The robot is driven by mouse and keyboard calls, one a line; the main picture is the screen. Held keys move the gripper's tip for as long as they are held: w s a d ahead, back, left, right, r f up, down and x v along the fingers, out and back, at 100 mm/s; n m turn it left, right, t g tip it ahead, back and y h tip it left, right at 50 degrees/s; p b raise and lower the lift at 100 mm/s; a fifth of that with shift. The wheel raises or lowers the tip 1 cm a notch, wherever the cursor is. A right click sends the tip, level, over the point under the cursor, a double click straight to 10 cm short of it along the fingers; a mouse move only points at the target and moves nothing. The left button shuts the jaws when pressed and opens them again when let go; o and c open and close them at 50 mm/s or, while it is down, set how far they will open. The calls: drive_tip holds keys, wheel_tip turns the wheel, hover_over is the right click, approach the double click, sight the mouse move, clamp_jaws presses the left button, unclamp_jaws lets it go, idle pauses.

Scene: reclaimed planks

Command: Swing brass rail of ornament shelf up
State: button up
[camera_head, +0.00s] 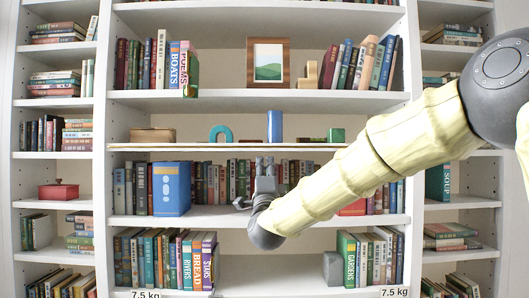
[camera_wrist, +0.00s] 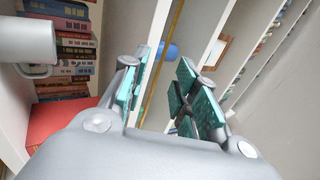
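The brass rail (camera_head: 230,147) is a thin golden bar running level along the front edge of the ornament shelf (camera_head: 140,150). My forearm hides its right part. My gripper (camera_head: 265,162) is in front of the bookcase with its fingers pointing up, just below the middle of the rail. In the wrist view the fingers (camera_wrist: 160,95) are spread apart, with teal pads and nothing held. The rail (camera_wrist: 174,38) shows beyond and between them as a thin yellow-brown line. I cannot tell whether any finger touches it.
On the ornament shelf stand a blue cylinder (camera_head: 274,126), a teal arch (camera_head: 221,134), a wooden box (camera_head: 153,135) and a green block (camera_head: 337,135). Books, including a large blue binder (camera_head: 171,189), fill the shelf below. A framed picture (camera_head: 268,62) stands above.

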sight(264, 147)
drive_tip(key=p+x, duration=0.2)
drive_tip(key=x, duration=0.3)
drive_tip(key=p+x, duration=0.1)
drive_tip(key=x, duration=0.5)
drive_tip(key=shift+s+r+p, duration=0.15)
drive_tip(key=shift+r+p, duration=0.2)
drive_tip(key=shift+p, duration=0.05)
clamp_jaws()
